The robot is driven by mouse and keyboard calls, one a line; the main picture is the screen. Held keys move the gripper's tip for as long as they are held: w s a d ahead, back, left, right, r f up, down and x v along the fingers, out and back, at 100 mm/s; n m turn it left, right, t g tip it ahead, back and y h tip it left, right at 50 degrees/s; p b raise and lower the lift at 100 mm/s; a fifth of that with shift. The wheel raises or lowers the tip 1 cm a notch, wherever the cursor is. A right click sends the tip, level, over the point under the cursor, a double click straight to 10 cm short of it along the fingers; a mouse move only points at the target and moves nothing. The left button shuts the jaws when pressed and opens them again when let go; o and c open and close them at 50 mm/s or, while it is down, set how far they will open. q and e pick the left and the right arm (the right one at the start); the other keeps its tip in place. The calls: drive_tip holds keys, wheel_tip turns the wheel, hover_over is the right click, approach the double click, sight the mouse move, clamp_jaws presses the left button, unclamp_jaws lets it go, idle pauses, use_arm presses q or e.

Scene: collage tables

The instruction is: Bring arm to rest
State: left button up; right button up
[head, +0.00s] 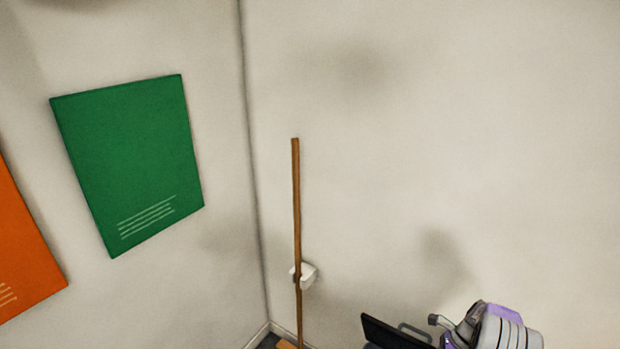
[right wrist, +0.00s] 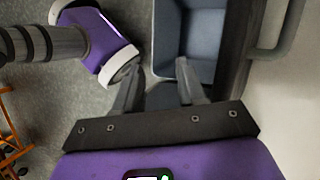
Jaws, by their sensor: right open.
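My right gripper (right wrist: 158,76) is in the right wrist view with its two dark fingers spread apart. Nothing shows between the fingertips. Its fingers point towards a blue-grey open tub (right wrist: 190,40); I cannot tell whether they touch it. Purple and grey links of my arm show at the bottom right of the head view, and a purple and white part of me shows at the upper left of the right wrist view. My left gripper is in neither view.
A long brown pole (head: 296,210) stands by the wall corner, at a white wall holder (head: 308,274). A green poster (head: 130,160) and an orange poster (head: 22,250) hang on the left wall. An orange wire frame (right wrist: 14,135) stands at the lower left.

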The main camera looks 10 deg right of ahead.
drive_tip(key=s+a+f+n+g+h, duration=0.1)
drive_tip(key=a+f+n, duration=0.4)
drive_tip(key=a, duration=0.4)
drive_tip(key=s+a+f+n, duration=0.1)
drive_tip(key=a+f+n, duration=0.3)
drive_tip(key=a+f, duration=0.3)
drive_tip(key=s+a+n, duration=0.5)
drive_tip(key=a+n, duration=0.2)
drive_tip(key=a, duration=0.3)
drive_tip(key=s+a+r+n+t, duration=0.1)
drive_tip(key=s+a+n, duration=0.5)
drive_tip(key=a, duration=0.5)
drive_tip(key=shift+s+r+n, duration=0.15)
drive_tip(key=shift+s+n, duration=0.15)
drive_tip(key=shift+n, duration=0.1)
